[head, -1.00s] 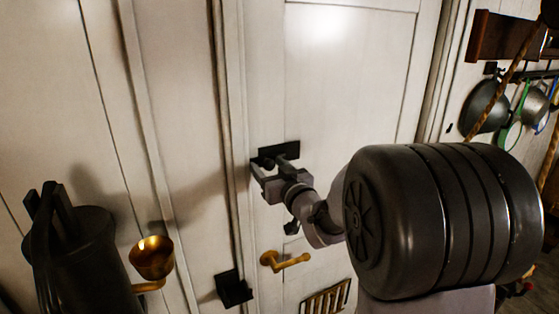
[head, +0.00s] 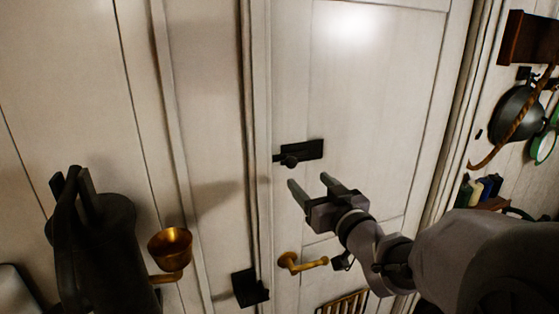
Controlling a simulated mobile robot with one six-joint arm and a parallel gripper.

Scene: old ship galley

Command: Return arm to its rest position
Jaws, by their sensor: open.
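My gripper (head: 308,184) is open and empty in the head view, its two fingers pointing up and left in front of the white door (head: 365,90). It is below the black sliding bolt (head: 303,152) on the door's left edge and appears apart from it. A brass door handle (head: 302,262) sits lower on the door, just below and left of my gripper. My arm reaches in from the lower right and hides part of the door's lower right.
A brass cup (head: 170,247) on a bracket and a dark can-like object (head: 95,245) stand at the lower left. A black plate (head: 250,288) is on the frame. A vent grille (head: 343,303) is low on the door. Pans (head: 517,112) and a rope (head: 520,115) hang at the right.

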